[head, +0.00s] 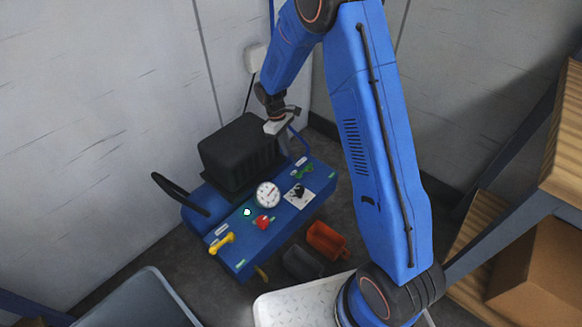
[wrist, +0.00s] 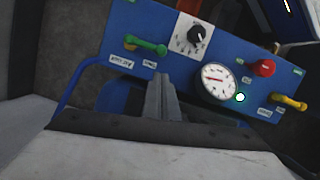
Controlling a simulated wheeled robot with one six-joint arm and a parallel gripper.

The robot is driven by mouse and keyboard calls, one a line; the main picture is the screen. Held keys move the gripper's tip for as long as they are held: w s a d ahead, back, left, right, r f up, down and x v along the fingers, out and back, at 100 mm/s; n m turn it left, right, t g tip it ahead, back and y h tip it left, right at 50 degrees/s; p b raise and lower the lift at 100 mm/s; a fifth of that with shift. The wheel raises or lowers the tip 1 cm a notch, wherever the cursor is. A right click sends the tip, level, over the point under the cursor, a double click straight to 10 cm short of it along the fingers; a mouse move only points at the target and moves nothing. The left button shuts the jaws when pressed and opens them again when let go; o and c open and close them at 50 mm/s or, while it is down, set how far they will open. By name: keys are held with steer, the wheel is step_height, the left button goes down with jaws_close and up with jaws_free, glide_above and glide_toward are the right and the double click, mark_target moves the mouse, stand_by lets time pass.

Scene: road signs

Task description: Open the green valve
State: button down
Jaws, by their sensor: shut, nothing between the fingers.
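The green valve (head: 302,171) is a small lever on the blue machine's panel (head: 228,256), at its right end in the head view. In the wrist view the green valve (wrist: 146,45) lies at upper left, its handle lying roughly along the panel. My gripper (head: 278,124) is above the back right of the machine, beside the black box. In the wrist view my gripper (wrist: 162,82) shows its fingers together and empty, pointing at the panel below and right of the green valve, apart from it.
The panel also bears a black dial (wrist: 197,34), a white gauge (head: 268,195), a red knob (head: 263,222) and a yellow valve (head: 222,243). A black box (head: 240,155) stands on the machine. An orange bin (head: 326,241) and a dark bin (head: 303,263) sit in front.

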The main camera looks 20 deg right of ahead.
mark_target(305, 170)
steer(key=x, duration=1)
steer(key=shift+s, duration=0.15)
stand_by(0.4)
